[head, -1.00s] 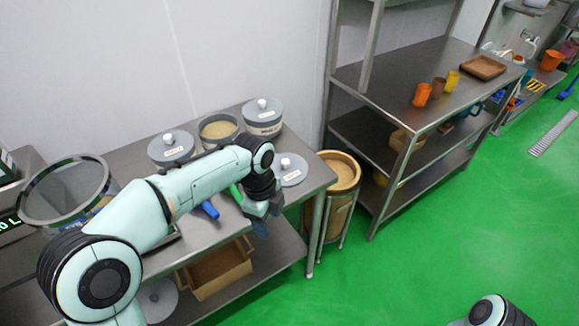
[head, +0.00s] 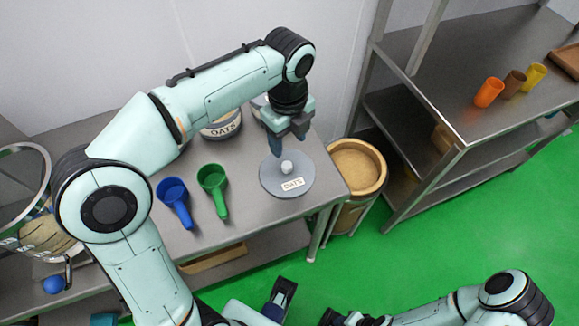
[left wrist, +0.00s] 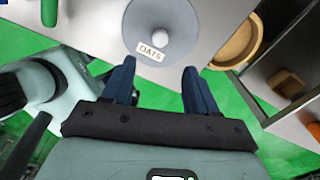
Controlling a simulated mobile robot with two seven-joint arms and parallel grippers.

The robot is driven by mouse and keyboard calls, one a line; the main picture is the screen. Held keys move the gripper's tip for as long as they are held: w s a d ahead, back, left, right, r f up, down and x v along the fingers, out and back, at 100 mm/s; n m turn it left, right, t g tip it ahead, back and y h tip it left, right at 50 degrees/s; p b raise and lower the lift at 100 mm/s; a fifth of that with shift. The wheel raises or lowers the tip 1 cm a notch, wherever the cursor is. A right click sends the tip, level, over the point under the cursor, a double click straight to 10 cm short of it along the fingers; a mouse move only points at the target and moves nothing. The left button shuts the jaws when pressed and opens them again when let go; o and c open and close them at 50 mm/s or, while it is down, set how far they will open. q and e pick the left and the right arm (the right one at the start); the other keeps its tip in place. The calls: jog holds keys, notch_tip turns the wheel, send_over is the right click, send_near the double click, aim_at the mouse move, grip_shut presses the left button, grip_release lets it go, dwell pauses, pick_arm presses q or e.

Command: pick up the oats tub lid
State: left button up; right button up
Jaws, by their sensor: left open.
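The oats tub lid (head: 270,182) is a flat grey disc with a pale round knob and an OATS label. It lies on the steel table near its right end. My left gripper (head: 289,143) is open and empty, pointing down just above and behind the knob in the head view. In the left wrist view the lid (left wrist: 175,14) shows at the top, beyond the two open fingertips (left wrist: 160,66), apart from them. The OATS tub (head: 221,127) stands behind, partly hidden by my left arm.
A blue scoop (head: 174,198) and a green scoop (head: 213,186) lie left of the lid. A round wooden-coloured bin (head: 357,168) stands off the table's right end. A steel shelf (head: 440,95) with several cups is further right.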

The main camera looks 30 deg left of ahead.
aim_at(287, 164)
pick_arm(q)
jog(key=f, duration=0.3)
jog(key=f+b, duration=0.1)
jog(key=f, duration=0.2)
jog(key=f+b, duration=0.1)
jog(key=f, duration=0.3)
jog(key=shift+w+a, duration=0.1)
jog(key=shift+a, duration=0.15)
grip_shut()
